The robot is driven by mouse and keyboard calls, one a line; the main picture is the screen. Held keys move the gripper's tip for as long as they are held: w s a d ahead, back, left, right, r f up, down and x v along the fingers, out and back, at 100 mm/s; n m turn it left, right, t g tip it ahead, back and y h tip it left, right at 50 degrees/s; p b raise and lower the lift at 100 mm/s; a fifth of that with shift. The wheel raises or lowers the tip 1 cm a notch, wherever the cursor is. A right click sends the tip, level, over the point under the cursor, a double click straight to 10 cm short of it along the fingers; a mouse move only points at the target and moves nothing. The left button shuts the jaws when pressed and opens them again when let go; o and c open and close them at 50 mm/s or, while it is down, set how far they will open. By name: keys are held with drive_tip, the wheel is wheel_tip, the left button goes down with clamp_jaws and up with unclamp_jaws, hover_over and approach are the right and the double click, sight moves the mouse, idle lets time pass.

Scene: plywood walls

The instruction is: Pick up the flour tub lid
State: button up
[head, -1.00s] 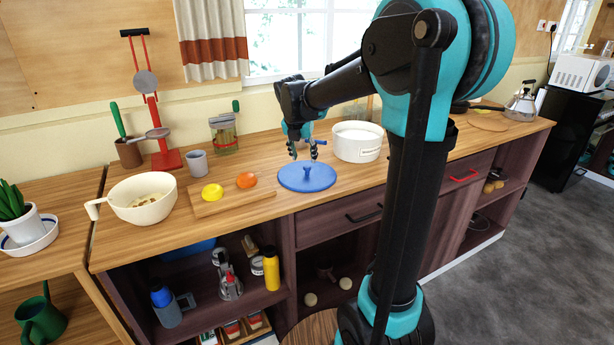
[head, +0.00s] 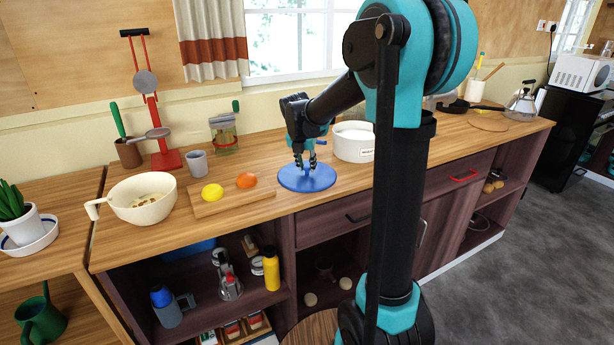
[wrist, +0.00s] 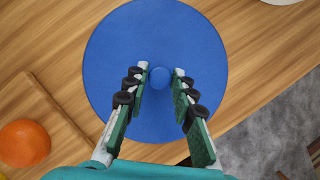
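The flour tub lid (head: 318,183) is a blue round disc with a small knob in the middle. It lies flat on the wooden counter, near the front edge. In the wrist view the lid (wrist: 155,40) fills the middle and its knob (wrist: 160,77) shows between my fingertips. My gripper (head: 305,160) points down over the lid. The wrist view shows my gripper (wrist: 160,80) open, with a finger on each side of the knob and a gap on both sides. The white tub (head: 352,142), with a label, stands just behind the lid to the right, partly hidden by my arm.
A cutting board (head: 232,201) with a lemon (head: 212,192) and an orange (head: 246,180) lies left of the lid. A cream bowl (head: 143,198), a grey cup (head: 197,163) and a glass jar (head: 224,134) stand farther left. The counter's front edge is close to the lid.

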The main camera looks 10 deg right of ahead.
clamp_jaws()
drive_tip(key=shift+r, duration=0.1)
